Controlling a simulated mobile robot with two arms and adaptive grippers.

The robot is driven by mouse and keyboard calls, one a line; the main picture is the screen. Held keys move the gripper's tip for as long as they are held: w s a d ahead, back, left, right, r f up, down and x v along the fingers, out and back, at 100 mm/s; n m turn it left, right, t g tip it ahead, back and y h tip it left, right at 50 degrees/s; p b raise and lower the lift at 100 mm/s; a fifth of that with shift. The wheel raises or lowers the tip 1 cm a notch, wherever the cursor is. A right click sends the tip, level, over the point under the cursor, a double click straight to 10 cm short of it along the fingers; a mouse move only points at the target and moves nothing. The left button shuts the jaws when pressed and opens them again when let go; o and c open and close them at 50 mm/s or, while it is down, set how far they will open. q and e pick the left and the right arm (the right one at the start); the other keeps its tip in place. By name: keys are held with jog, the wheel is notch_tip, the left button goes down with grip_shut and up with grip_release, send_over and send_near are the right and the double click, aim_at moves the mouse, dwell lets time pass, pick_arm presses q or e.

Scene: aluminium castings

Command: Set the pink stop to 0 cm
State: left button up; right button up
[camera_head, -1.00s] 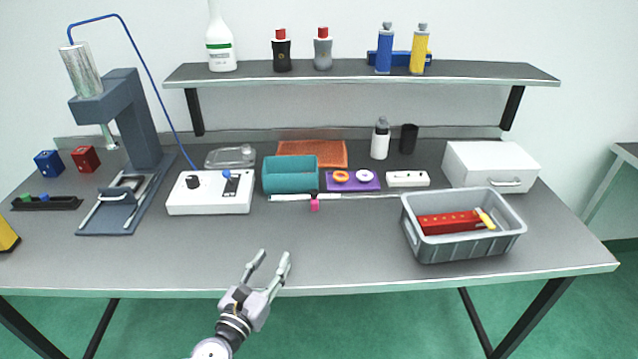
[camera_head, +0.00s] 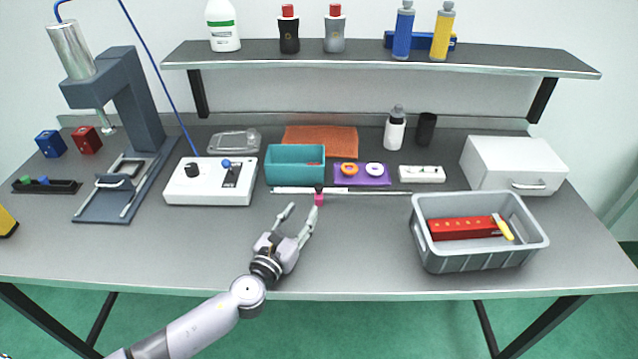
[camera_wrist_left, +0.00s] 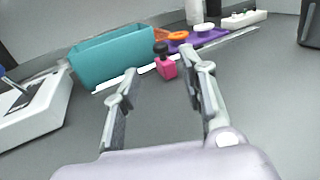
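The pink stop (camera_head: 319,199) is a small pink block with a black knob on top. It sits on a thin pale rail (camera_head: 350,191) that runs left to right in front of the teal bin. My left gripper (camera_head: 301,208) is open and empty, with its fingers pointing at the stop from the front. In the left wrist view the stop (camera_wrist_left: 165,66) shows beyond and between the fingertips (camera_wrist_left: 163,70), nearer the right finger. I cannot tell whether a finger touches it. Scale marks on the rail are too small to read. My right gripper is not in view.
Behind the rail stand the teal bin (camera_head: 295,165), a purple tray with rings (camera_head: 362,182) and a white block (camera_head: 421,174). A white control box (camera_head: 211,192) is to the left. A grey crate (camera_head: 479,264) with a red part is to the right. The front table area is clear.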

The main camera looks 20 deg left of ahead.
aim_at(316, 189)
pick_arm(q)
jog(key=w, duration=0.3)
jog(key=w+d, duration=0.1)
jog(key=w, duration=0.7)
jog(key=shift+w+d, duration=0.15)
jog(key=shift+w, duration=0.05)
jog(key=shift+c, duration=0.3)
grip_shut()
jog(key=shift+f, duration=0.1)
